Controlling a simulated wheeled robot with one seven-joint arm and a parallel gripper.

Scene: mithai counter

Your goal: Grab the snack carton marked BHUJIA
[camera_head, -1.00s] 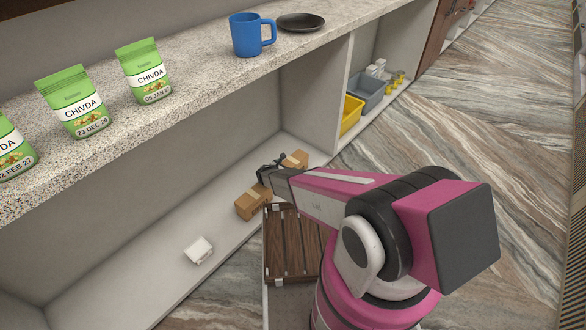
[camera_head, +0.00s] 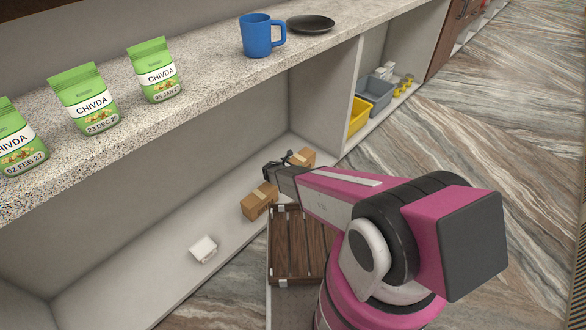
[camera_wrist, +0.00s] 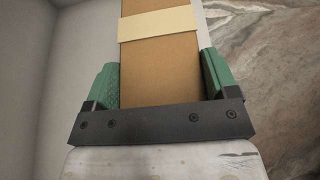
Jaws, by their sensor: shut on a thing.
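A brown carton (camera_head: 302,157) stands on the low shelf under the counter, at its far end. In the wrist view this carton (camera_wrist: 160,68) has a cream band across it and lies between the green fingers of my gripper (camera_wrist: 160,82). My gripper (camera_head: 279,166) is shut on it. A second brown carton (camera_head: 259,200) sits on the same shelf, nearer and apart from the gripper. No lettering is readable on either carton, so I cannot tell which is marked BHUJIA. My gripper and arm partly hide the held carton in the head view.
A small white box (camera_head: 203,249) lies nearer on the shelf. A slatted wooden tray (camera_head: 290,281) is beside my arm. Green CHIVDA packs (camera_head: 155,71), a blue mug (camera_head: 257,36) and a dark plate (camera_head: 311,23) stand on the counter above. An upright divider (camera_head: 329,102) bounds the shelf.

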